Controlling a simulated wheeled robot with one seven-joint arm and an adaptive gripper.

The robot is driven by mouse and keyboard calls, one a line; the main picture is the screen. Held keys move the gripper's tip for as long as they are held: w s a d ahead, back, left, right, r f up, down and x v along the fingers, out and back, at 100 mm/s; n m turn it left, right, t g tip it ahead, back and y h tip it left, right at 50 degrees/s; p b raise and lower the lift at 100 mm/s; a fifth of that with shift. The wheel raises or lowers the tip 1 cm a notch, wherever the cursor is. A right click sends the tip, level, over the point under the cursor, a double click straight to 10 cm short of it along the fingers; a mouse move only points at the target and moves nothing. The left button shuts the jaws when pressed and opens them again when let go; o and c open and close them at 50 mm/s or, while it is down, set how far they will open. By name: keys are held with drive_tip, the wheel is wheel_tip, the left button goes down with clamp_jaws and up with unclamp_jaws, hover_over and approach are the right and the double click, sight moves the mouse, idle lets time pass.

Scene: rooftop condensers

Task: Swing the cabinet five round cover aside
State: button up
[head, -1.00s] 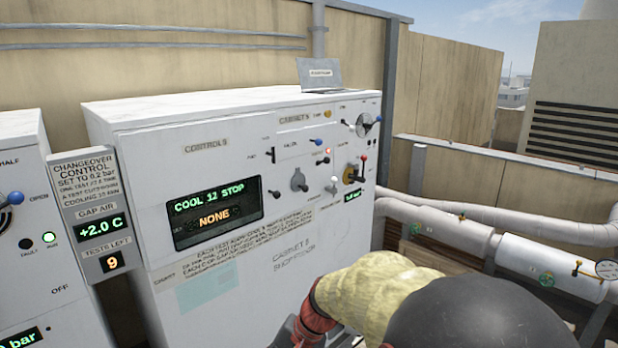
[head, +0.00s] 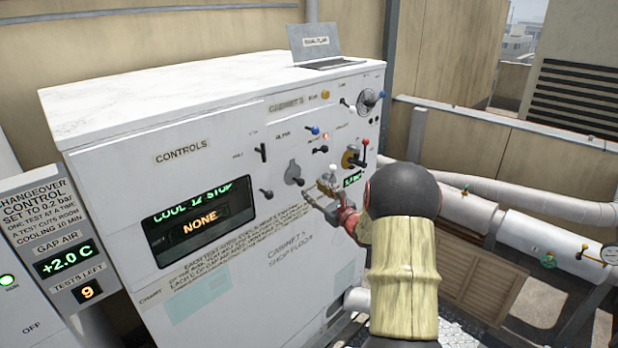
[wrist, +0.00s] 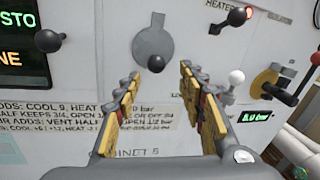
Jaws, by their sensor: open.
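The cabinet five panel (head: 230,190) is white with a row of controls. A grey round cover (head: 293,172) with a tab on top is on it, left of my gripper. In the wrist view the round cover (wrist: 152,46) is ahead, above the fingertips, with a small black ball or spot at its lower edge. My gripper (head: 315,193) is open in front of the panel, below and right of the cover. In the wrist view my gripper (wrist: 160,75) shows two yellow-padded fingers apart with nothing between them. I cannot tell how far the fingertips are from the panel.
A white-knobbed lever (wrist: 234,78) stands close to the right finger. A red-handled lever on a yellow disc (wrist: 265,82) is further right. A black knob (wrist: 47,40) is on the left. Pipes (head: 530,240) run along the right of the cabinet.

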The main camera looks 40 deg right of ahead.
sight(303, 184)
drive_tip(key=shift+w+a+r, duration=0.15)
drive_tip(key=shift+w+a, duration=0.15)
drive_tip(key=shift+w, duration=0.05)
drive_tip(key=w, duration=0.2)
drive_tip(key=w+p, duration=0.1)
drive_tip(key=w, duration=0.1)
drive_tip(key=w+d, duration=0.1)
drive_tip(key=w, duration=0.2)
drive_tip(key=shift+p, duration=0.4)
drive_tip(key=shift+a, duration=0.1)
drive_tip(key=c, duration=0.3)
clamp_jaws()
